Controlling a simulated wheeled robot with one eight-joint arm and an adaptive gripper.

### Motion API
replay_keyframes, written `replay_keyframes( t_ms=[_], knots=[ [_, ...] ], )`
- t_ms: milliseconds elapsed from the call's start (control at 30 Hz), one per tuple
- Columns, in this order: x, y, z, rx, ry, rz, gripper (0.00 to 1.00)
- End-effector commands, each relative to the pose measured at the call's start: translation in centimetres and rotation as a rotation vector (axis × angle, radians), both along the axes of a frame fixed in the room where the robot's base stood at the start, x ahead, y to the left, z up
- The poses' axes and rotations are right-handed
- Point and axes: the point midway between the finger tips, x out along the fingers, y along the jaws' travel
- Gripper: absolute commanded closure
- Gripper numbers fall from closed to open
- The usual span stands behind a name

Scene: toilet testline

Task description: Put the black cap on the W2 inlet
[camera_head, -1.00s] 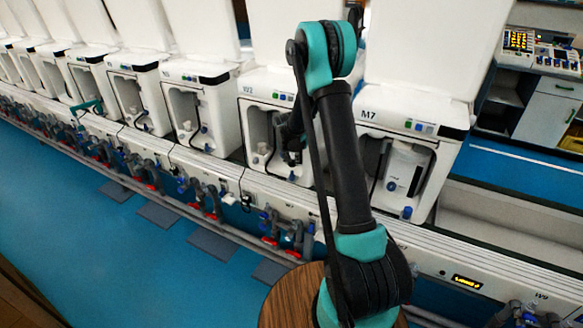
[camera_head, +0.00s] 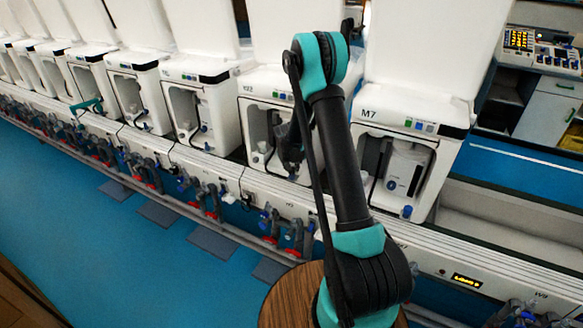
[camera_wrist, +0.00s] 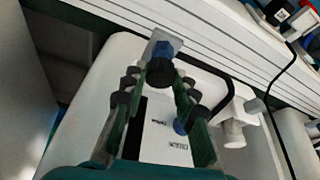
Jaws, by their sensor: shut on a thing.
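My gripper (camera_wrist: 158,82) is shut on the black cap (camera_wrist: 160,73), which sits between the fingertips in the wrist view. A blue fitting on a clear or grey base (camera_wrist: 162,48) shows directly beyond the cap and lines up with it. I cannot tell whether the cap touches it or is on it. In the head view my gripper (camera_head: 291,160) is inside the recess of the white unit (camera_head: 262,98) left of the one marked M7. This unit's label looks like W2 but is blurred. The cap cannot be made out in the head view.
A white canister with a blue part (camera_wrist: 181,124) lies under my right finger in the wrist view. A white fitting (camera_wrist: 234,125) and a black hose (camera_wrist: 222,78) are close on the right. The M7 unit (camera_head: 405,120) stands to the right; more units stand left.

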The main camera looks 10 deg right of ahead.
Motion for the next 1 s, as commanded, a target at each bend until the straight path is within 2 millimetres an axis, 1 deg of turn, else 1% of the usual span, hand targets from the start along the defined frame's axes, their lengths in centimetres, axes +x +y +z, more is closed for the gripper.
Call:
replay_keyframes(
  t_ms=[33,67,200,233,500,633,767,1000],
  knots=[
    [0.0,0.0,0.0,0.0,0.0,0.0,0.83],
    [0.0,0.0,0.0,0.0,0.0,0.0,0.71],
    [0.0,0.0,0.0,0.0,0.0,0.0,0.53],
    [0.0,0.0,0.0,0.0,0.0,0.0,0.51],
    [0.0,0.0,0.1,0.0,0.0,0.0,0.51],
    [0.0,0.0,0.7,0.0,0.0,0.0,0.51],
    [-0.4,0.2,2.3,0.0,0.0,0.001,0.51],
    [-1.9,0.8,6.3,0.0,0.0,0.001,0.51]
  ],
)
